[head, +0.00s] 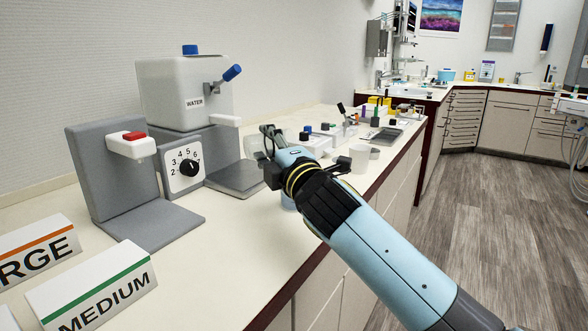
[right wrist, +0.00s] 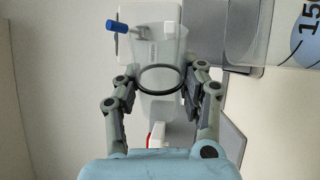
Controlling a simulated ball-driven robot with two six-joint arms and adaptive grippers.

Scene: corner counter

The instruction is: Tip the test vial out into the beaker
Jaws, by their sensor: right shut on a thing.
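My right gripper (head: 268,140) is above the counter, in front of the water machine. In the right wrist view the gripper (right wrist: 160,85) is shut on the test vial (right wrist: 160,55), a clear, see-through vessel with a dark ring around it. I cannot make out any contents. A clear vessel with a blue patch and the number 15, apparently the beaker (right wrist: 285,35), shows at the top right of the wrist view, apart from the vial. In the head view it is mostly hidden behind my right arm. My left gripper is not in view.
The white water machine (head: 185,95) with a blue lever and a grey dispenser with a red button (head: 133,136) stand against the wall. A dial box (head: 184,168) sits between them. MEDIUM (head: 92,290) and another sign stand front left. A white cup (head: 360,157) is behind my arm.

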